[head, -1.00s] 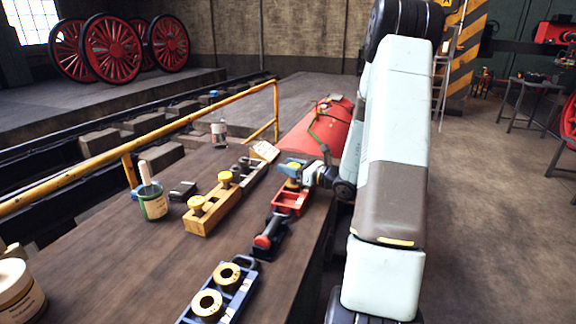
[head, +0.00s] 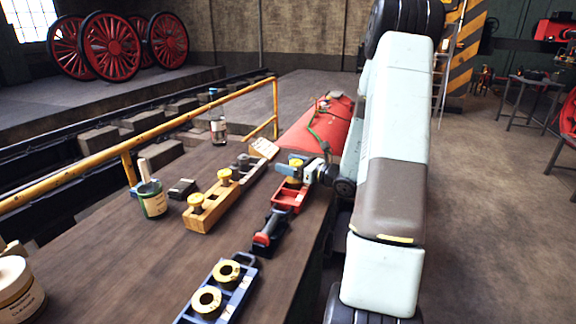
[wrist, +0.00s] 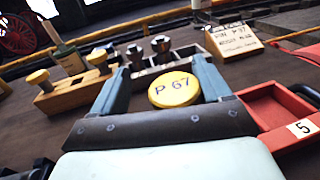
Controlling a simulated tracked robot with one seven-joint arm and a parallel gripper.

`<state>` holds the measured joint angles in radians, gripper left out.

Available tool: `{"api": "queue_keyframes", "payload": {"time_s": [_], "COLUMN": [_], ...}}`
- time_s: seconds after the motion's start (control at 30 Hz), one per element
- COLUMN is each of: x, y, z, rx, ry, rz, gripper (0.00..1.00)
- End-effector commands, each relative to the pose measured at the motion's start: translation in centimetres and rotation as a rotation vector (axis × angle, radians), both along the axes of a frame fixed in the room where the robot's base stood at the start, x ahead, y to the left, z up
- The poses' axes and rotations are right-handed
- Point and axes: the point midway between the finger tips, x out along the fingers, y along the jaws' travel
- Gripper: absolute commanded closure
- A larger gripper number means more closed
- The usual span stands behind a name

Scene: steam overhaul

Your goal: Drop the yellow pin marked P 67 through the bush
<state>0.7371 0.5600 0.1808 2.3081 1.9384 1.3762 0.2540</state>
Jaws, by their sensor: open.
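The yellow pin marked P 67 (wrist: 174,89) shows its round head between the two blue fingers of my gripper (wrist: 164,85) in the wrist view. The fingers stand apart on either side of the head, with gaps visible. Two yellow rings with dark holes (head: 206,300) sit in a blue rack at the front; I cannot tell which is the bush.
A wooden block (head: 209,215) with two yellow-headed pins stands left of the tray. A grey rack with metal pins (wrist: 163,52) and a P 67 card (wrist: 237,42) lie beyond.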

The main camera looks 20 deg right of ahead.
Motion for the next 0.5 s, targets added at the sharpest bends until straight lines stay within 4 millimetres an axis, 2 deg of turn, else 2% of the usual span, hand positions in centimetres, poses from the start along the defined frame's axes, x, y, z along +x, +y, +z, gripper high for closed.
{"api": "queue_keyframes", "payload": {"time_s": [0.17, 0.5], "x": [-1.8, -7.4], "y": [-1.4, -5.1], "z": [0.1, -0.1], "rx": [-0.001, 0.0], "ry": [-0.002, 0.0], "rz": [-0.005, -0.005], "gripper": [0.22, 0.22]}}
